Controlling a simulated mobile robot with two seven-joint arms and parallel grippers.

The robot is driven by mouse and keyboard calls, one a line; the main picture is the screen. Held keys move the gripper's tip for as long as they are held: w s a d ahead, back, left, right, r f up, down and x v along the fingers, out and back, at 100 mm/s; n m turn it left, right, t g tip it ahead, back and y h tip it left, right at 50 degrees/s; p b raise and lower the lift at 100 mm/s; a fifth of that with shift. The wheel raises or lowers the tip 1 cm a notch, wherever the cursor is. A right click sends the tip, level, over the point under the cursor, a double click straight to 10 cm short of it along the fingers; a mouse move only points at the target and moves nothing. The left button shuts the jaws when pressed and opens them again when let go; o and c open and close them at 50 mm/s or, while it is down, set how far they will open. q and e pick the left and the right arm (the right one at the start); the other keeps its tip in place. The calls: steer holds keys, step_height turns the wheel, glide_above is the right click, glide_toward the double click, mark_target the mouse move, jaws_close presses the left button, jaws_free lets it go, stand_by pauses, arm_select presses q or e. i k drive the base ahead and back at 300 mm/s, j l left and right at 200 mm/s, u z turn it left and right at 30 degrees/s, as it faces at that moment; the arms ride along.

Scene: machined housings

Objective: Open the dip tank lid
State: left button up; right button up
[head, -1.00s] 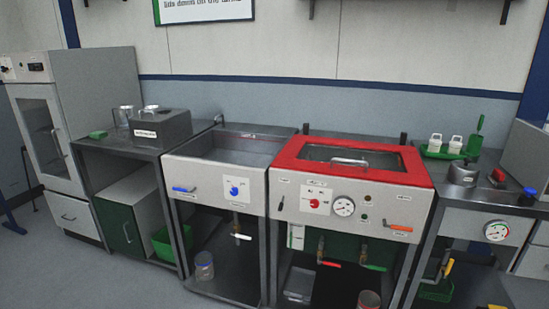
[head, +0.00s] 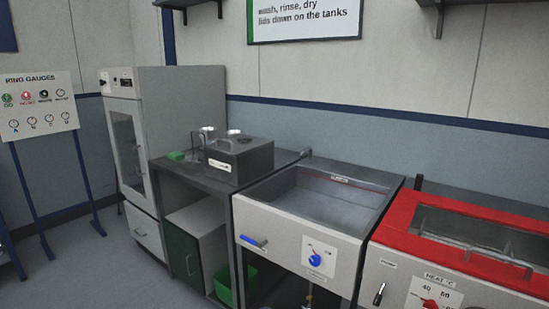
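A tank with a red top frame (head: 408,212) stands at the right edge of the head view, cut off by the frame. Its lid (head: 470,231) looks closed, with a window and a metal bar handle (head: 498,258) across the front. The front panel carries a red knob (head: 430,304) and a "HEAT °C" label. To its left is an open steel basin (head: 325,200) with a blue knob (head: 316,261) and a blue-handled lever (head: 252,241). I cannot read which unit is named the dip tank. Neither of my grippers is in view.
A dark box (head: 240,160) with metal cups sits on the bench left of the basin. A tall glass-door cabinet (head: 125,150) stands behind it. A ring gauge board (head: 38,105) is at far left. Grey floor (head: 110,270) is clear at lower left.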

mark_target(236, 145)
steer(key=i+l+u, duration=0.2)
steer(key=i, duration=0.25)
steer(key=i+j+z, duration=0.1)
steer(key=z, duration=0.25)
steer(key=j+z, duration=0.2)
steer(key=z, duration=0.15)
steer(key=i+j+z, duration=0.15)
steer(key=z, duration=0.15)
steer(key=i+j+z, duration=0.2)
steer(key=j, duration=0.2)
steer(key=j+z, duration=0.25)
steer(key=j, duration=0.2)
steer(key=i+j+z, duration=0.15)
steer(key=j, duration=0.7)
steer(key=k, duration=0.05)
